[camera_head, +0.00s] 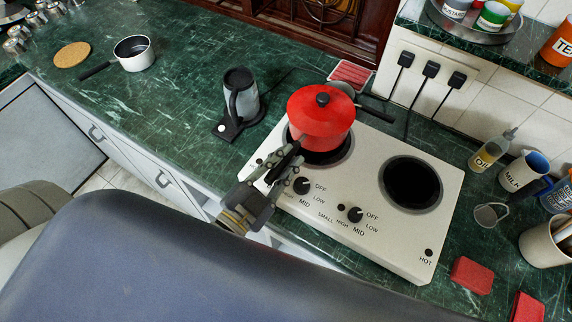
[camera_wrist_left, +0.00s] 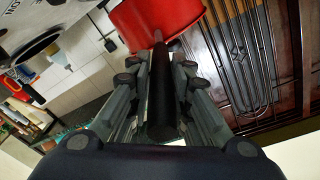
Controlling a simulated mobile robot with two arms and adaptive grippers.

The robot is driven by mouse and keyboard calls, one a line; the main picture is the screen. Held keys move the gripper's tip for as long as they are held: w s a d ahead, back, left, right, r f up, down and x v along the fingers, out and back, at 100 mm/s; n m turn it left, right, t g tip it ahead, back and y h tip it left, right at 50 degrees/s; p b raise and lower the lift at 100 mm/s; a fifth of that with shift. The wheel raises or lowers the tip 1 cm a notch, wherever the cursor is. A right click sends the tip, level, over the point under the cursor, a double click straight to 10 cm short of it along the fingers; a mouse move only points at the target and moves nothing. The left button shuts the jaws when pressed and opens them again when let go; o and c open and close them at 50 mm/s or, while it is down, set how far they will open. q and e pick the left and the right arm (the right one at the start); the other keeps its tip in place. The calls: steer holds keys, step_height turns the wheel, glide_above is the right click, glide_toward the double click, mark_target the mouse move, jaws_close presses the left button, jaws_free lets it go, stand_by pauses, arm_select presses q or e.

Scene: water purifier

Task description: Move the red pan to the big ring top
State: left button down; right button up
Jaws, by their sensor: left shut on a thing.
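The red pan (camera_head: 318,122), with its red lid and black knob, is over the left ring (camera_head: 320,157) of the white stove (camera_head: 300,205). I cannot tell whether its base touches the ring. The right ring (camera_head: 412,184) is bare. My left gripper (camera_head: 281,163) is shut on the pan's black handle at the stove's front left. In the left wrist view the handle (camera_wrist_left: 162,100) lies between the fingers, with the red pan (camera_wrist_left: 155,20) beyond it. "SMALL" is printed near the right knob (camera_head: 354,214). My right gripper is not in view.
A grey kettle (camera_head: 241,95) stands left of the stove. A white saucepan (camera_head: 134,54) and a cork mat (camera_head: 72,54) are farther left. An oil bottle (camera_head: 490,153), milk jug (camera_head: 520,174) and red sponge (camera_head: 472,275) are at the right. Another black handle (camera_head: 375,113) shows behind the pan.

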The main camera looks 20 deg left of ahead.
arm_select(q)
steer(key=shift+w+d+f, duration=0.1)
steer(key=shift+w+d, duration=0.05)
steer(key=shift+w, duration=0.05)
steer(key=shift+f, duration=1.55)
steer(key=c, duration=1.5)
jaws_free()
steer(key=shift+f, duration=0.15)
steer(key=shift+o, duration=0.2)
steer(key=shift+s, duration=0.1)
